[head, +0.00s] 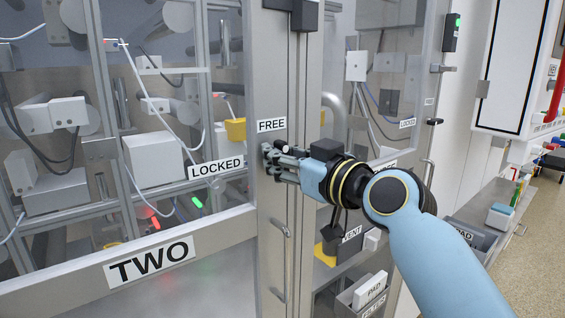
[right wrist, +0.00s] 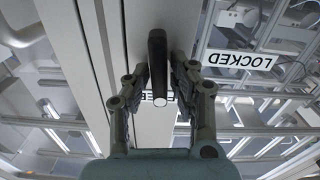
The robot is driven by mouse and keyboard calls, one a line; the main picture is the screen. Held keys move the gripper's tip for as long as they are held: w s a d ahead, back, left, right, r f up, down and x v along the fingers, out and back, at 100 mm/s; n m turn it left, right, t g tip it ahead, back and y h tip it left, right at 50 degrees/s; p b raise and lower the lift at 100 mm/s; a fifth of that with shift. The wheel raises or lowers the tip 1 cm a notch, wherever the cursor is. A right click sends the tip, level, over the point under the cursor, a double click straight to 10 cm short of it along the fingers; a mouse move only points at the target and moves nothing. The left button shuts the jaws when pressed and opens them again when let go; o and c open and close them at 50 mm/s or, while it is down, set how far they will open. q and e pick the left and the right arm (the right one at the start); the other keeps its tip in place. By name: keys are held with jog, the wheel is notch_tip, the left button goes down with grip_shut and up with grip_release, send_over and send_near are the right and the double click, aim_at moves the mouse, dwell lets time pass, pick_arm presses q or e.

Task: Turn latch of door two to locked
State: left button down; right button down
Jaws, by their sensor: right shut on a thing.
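Door two carries the sign TWO (head: 149,262) on its lower rail. The LOCKED label (head: 216,167) is on the left and the FREE label (head: 271,125) is on the metal post. My right gripper (head: 272,163) is at the post, just below the FREE label. In the right wrist view, the dark bar-shaped latch (right wrist: 157,58) stands between the fingers of the gripper (right wrist: 159,72), which is shut on it. The latch's near end overlaps the FREE label, and the LOCKED label is off to the right. My left gripper is not in view.
A vertical door handle (head: 279,262) is on the post below my gripper. Machinery fills the space behind door two's glass. Open floor (head: 541,235) shows at the far right.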

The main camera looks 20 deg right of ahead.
jog(key=n+b, duration=0.1)
jog(key=b, duration=0.1)
jog(key=n+b, duration=0.1)
jog(key=n, duration=0.1)
jog(key=n+b, duration=0.2)
jog(key=shift+s+a+f+b, duration=0.1)
jog(key=shift+a+f+b, duration=0.1)
jog(key=shift+f+b, duration=0.15)
jog(key=n+b, duration=0.2)
jog(key=n, duration=0.1)
jog(key=shift+a, duration=0.1)
jog(key=n+b, duration=0.2)
jog(key=n, duration=0.1)
jog(key=n+b, duration=0.1)
jog(key=n, duration=0.1)
jog(key=n+b, duration=0.2)
jog(key=n, duration=0.1)
jog(key=shift+a+f+n+b, duration=0.15)
jog(key=shift+f+n+b, duration=0.1)
jog(key=shift+n+b, duration=0.1)
jog(key=c, duration=1.3)
grip_release()
jog(key=shift+s, duration=0.1)
